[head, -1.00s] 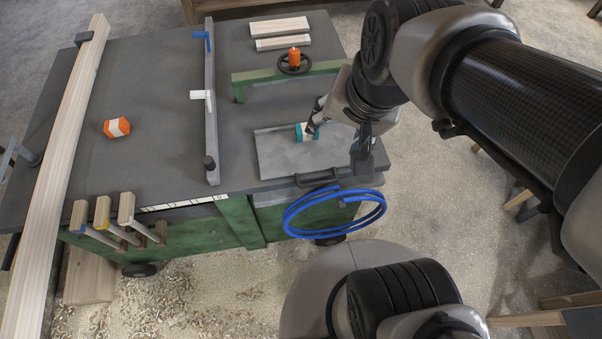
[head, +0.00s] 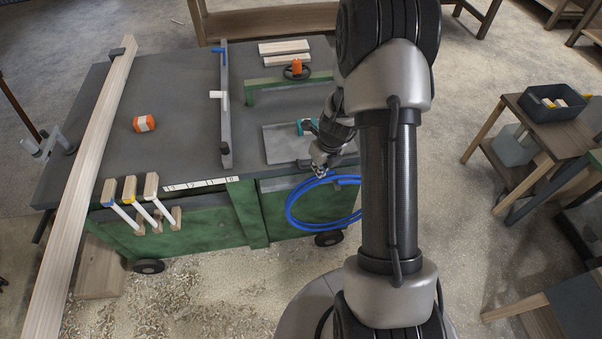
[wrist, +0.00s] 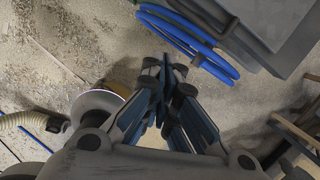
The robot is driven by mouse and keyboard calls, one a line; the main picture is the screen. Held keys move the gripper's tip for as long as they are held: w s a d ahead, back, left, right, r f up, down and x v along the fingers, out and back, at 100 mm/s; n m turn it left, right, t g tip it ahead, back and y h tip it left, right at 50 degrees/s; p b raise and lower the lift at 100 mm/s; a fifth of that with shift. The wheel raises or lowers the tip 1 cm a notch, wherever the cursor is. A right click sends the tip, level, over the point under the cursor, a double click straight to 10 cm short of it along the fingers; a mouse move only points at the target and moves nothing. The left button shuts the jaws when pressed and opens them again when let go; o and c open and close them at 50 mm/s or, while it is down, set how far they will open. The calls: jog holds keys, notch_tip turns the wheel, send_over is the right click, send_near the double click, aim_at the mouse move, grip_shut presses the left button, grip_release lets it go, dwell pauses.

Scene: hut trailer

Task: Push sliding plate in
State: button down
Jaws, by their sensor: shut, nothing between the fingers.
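The sliding plate (head: 285,143) is a flat grey sheet on the right part of the green-sided bench, at its front edge. A dark handle shows at its front side, partly hidden by my arm. My gripper (head: 318,172) is shut and empty, close to the plate's front edge, beside the top of a blue hose coil. In the wrist view, the shut fingertips (wrist: 166,68) are apart from the hose and the grey bench corner. The plate's right end is hidden behind my arm.
The blue hose coil (head: 290,205) hangs at the bench front and shows in the wrist view (wrist: 190,40). A green rail (head: 275,88) with a handwheel stands behind the plate. A side table (head: 535,130) with a dark bin stands right. Floor lies between.

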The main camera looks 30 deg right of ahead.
jog(key=w+f+b, duration=0.4)
jog(key=w+f, duration=0.2)
jog(key=f, duration=0.4)
jog(key=shift+w+a+f+b, duration=0.15)
jog(key=shift+w+f+b, duration=0.1)
jog(key=shift+b, duration=0.15)
